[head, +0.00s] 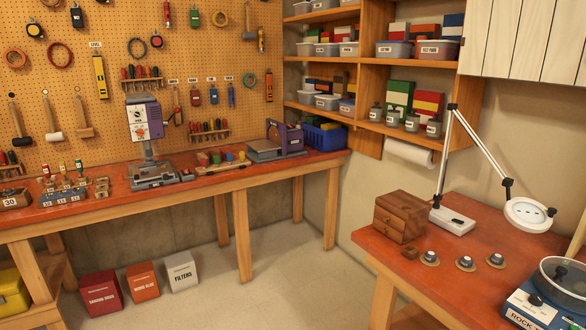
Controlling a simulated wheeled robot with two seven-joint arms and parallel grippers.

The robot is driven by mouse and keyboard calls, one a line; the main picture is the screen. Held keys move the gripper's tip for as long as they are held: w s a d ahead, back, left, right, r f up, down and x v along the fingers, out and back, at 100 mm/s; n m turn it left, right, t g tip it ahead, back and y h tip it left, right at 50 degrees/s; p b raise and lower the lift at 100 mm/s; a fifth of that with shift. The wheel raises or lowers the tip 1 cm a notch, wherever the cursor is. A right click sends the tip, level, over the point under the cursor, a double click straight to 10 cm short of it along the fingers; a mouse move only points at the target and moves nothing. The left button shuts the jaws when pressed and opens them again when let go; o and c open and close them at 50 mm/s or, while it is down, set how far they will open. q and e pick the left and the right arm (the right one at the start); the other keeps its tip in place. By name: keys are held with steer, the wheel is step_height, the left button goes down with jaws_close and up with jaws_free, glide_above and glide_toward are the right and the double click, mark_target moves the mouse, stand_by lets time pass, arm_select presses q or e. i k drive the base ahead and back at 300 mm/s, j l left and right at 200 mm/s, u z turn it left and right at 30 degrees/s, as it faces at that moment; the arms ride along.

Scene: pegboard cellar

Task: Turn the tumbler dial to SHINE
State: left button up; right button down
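The tumbler (525,312) is a blue and white box at the bottom right corner, on the red-topped bench, partly cut off by the frame edge. Its front label starts with "ROCK" and the rest is cut off. A dark round knob (535,300), which looks like its dial, sits on its top. The dial's setting and any SHINE mark are too small to read. A dark drum with a clear lid (565,273) lies behind the knob. Neither of my grippers shows in the head view.
On the same bench (450,270) stand a wooden drawer box (401,216), a white lamp (452,221) with its head (528,214) overhanging, and three small round knobbed pieces (465,262). A long workbench (200,185) holds tools along the pegboard. The floor (290,280) between benches is clear.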

mark_target(536, 299)
steer(key=z, duration=1.65)
